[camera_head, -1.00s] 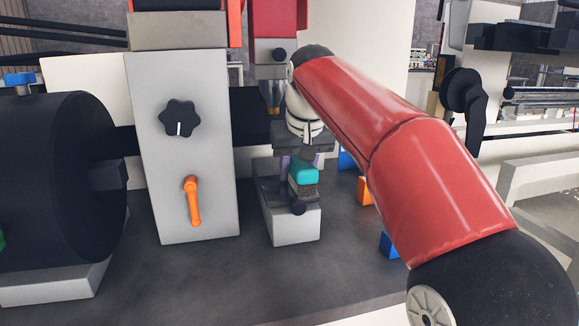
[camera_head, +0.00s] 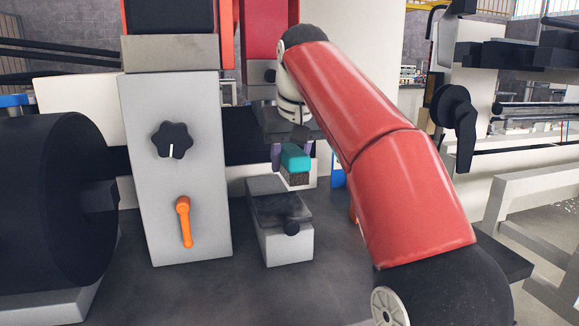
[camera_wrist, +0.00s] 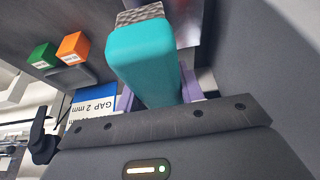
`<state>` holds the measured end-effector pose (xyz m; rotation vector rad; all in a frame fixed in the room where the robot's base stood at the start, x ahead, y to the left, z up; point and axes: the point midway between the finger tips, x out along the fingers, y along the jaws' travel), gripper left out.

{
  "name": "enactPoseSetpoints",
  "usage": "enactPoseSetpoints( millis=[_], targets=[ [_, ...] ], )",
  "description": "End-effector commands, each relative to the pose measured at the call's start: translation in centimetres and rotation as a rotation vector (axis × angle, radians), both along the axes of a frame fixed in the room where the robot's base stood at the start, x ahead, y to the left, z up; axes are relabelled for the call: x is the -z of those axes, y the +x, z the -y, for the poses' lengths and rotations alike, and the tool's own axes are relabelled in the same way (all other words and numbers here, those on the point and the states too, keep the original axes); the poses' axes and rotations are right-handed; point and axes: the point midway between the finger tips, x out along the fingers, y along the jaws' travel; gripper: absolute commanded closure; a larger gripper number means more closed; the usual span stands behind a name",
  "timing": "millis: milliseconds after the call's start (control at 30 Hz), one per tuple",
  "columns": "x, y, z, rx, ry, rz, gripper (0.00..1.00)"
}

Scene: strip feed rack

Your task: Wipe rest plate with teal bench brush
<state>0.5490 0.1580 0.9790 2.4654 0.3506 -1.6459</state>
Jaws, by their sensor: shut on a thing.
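The teal bench brush (camera_head: 295,159) is held between the purple fingers of my gripper (camera_head: 291,154), bristles down. The brush hangs above the far part of a pale block with a dark top, which looks like the rest plate (camera_head: 268,205). A gap shows between the bristles and the plate.
A grey panel with a black knob (camera_head: 172,140) and an orange lever (camera_head: 184,221) stands left of the plate. A large black roll (camera_head: 50,205) is at far left. In the wrist view, orange (camera_wrist: 73,47) and green (camera_wrist: 43,56) blocks lie near a "GAP 2 mm" label (camera_wrist: 95,101).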

Motion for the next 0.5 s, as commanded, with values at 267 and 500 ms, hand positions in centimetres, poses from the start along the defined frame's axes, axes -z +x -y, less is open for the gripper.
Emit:
enactPoseSetpoints(
  millis=[267, 500],
  targets=[
    [-0.2, 0.0, 0.0, 0.000, 0.000, 0.001, 1.00],
    [-2.3, 0.1, -0.1, -0.001, 0.001, 0.003, 1.00]
  ],
)
